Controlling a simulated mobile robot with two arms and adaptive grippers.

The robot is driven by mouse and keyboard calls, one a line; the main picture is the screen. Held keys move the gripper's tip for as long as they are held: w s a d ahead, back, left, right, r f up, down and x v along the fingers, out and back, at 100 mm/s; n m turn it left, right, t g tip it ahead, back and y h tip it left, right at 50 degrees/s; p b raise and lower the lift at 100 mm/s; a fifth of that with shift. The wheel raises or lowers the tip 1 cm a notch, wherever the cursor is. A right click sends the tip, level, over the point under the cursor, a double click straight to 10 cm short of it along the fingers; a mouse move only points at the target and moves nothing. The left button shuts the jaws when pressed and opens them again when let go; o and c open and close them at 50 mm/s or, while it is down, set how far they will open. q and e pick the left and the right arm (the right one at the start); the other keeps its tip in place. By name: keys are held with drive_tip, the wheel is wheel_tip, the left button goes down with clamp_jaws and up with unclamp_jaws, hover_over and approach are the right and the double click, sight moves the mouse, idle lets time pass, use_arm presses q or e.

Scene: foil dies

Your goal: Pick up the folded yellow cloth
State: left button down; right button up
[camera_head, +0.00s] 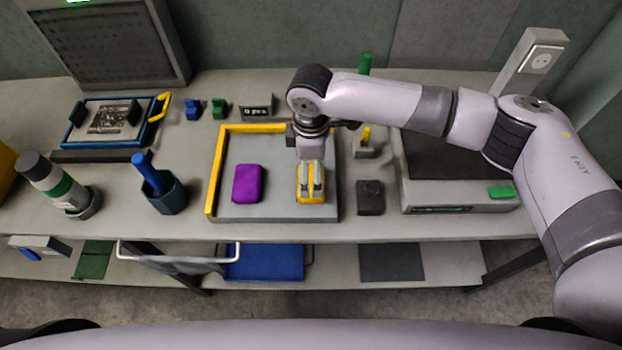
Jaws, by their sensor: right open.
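The folded yellow cloth (312,200) lies on the right part of a grey tray with a yellow edge, partly hidden by my right gripper. My right gripper (311,190) points down right over the cloth, with its two fingers apart. From this view I cannot tell whether the fingers touch the cloth. A folded purple cloth (247,184) lies to the left on the same tray (275,212). My left gripper is not in view.
A blue-handled tool in a dark cup (165,196) and a white-green bottle (52,184) stand left of the tray. A small dark block (370,198) and a grey device (458,196) stand to its right. The tray's middle is bare.

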sight(311, 179)
wheel_tip(311, 179, down, 4)
drive_tip(key=shift+s+f+p, duration=0.1)
drive_tip(key=shift+p, duration=0.9)
drive_tip(key=shift+f, duration=0.55)
drive_tip(key=shift+c, duration=0.6)
drive_tip(key=c, duration=1)
